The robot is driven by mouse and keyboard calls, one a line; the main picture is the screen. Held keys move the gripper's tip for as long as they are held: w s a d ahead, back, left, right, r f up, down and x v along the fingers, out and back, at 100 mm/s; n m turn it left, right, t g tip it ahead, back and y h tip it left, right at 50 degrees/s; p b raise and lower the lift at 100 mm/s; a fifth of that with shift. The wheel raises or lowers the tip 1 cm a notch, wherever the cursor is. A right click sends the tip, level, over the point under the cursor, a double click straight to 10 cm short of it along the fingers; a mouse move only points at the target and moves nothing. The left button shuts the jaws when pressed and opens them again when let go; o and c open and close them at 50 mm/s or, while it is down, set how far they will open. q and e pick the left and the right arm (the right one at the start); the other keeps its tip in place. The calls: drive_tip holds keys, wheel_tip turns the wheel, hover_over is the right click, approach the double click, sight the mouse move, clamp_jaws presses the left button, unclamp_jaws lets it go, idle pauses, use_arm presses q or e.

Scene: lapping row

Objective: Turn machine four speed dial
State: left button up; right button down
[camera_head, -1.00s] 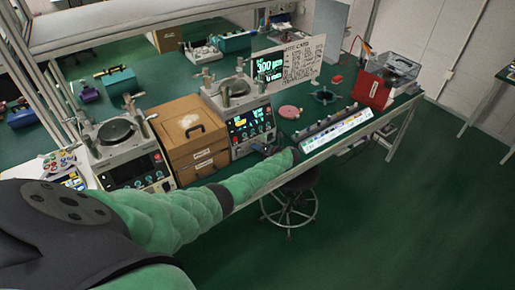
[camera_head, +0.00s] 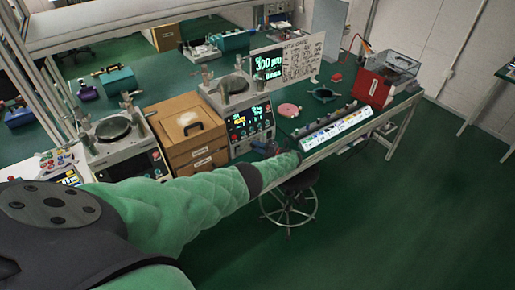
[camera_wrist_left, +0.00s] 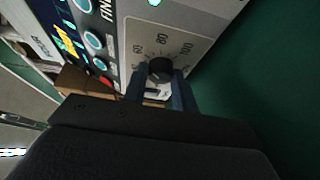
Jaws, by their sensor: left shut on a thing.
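The speed dial (camera_wrist_left: 160,69) is a black round knob on a pale scale plate (camera_wrist_left: 150,40) with printed numbers, seen in the left wrist view. My left gripper (camera_wrist_left: 160,84) has its two blue fingers on either side of the knob and is shut on it. In the head view the gripper (camera_head: 265,148) is small and dark at the lower right of the machine's front panel (camera_head: 250,123), and the dial is hidden there. The machine (camera_head: 229,92) has a round plate on top. My right gripper is not in view.
A wooden drawer box (camera_head: 189,135) stands left of the machine, with another machine (camera_head: 122,150) beyond it. A pink disc (camera_head: 289,110), a labelled strip (camera_head: 335,127) and a red box (camera_head: 372,87) lie to the right. A stool (camera_head: 290,200) stands below the bench edge.

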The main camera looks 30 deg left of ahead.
use_arm(q)
drive_tip(key=shift+f, duration=0.1)
idle(0.3)
drive_tip(key=o, duration=1)
drive_tip(key=shift+c, duration=0.2)
drive_tip(key=shift+d, duration=0.1)
drive_tip(key=shift+w+d+r, duration=0.1)
drive_tip(key=shift+d, duration=1.85)
drive_tip(key=shift+w+d+r, duration=0.1)
drive_tip(key=shift+d, duration=1.8)
